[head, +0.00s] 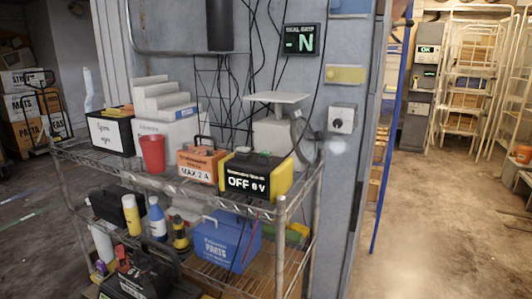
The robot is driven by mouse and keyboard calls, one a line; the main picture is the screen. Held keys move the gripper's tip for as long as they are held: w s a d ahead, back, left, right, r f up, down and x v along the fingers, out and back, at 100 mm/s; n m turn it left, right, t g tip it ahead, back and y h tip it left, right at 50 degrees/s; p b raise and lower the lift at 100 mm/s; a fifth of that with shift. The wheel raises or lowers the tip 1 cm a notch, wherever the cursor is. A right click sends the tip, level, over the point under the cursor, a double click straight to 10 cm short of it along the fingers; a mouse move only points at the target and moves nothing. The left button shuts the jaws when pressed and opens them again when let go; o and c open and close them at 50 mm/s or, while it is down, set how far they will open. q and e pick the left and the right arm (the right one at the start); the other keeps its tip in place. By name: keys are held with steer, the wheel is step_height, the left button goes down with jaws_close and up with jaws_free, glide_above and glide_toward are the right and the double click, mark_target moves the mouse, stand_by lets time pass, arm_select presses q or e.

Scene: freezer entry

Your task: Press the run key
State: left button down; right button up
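No key marked run can be read in the head view. A yellow and black power unit (278,179) stands at the right of the wire rack's top shelf. Its front display (246,184) reads "OFF 0 V" in pale text, with a smaller, illegible line above. An orange box (201,163) marked "MAX 2 A" stands just left of it. A grey wall box with a dark round knob (338,125) is on the column to the right. Neither of my grippers shows in this view.
The wire rack (281,235) also holds a red cup (152,153), a scale (277,98), a blue parts box (226,240) and several bottles. A wall display (301,40) shows "-N".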

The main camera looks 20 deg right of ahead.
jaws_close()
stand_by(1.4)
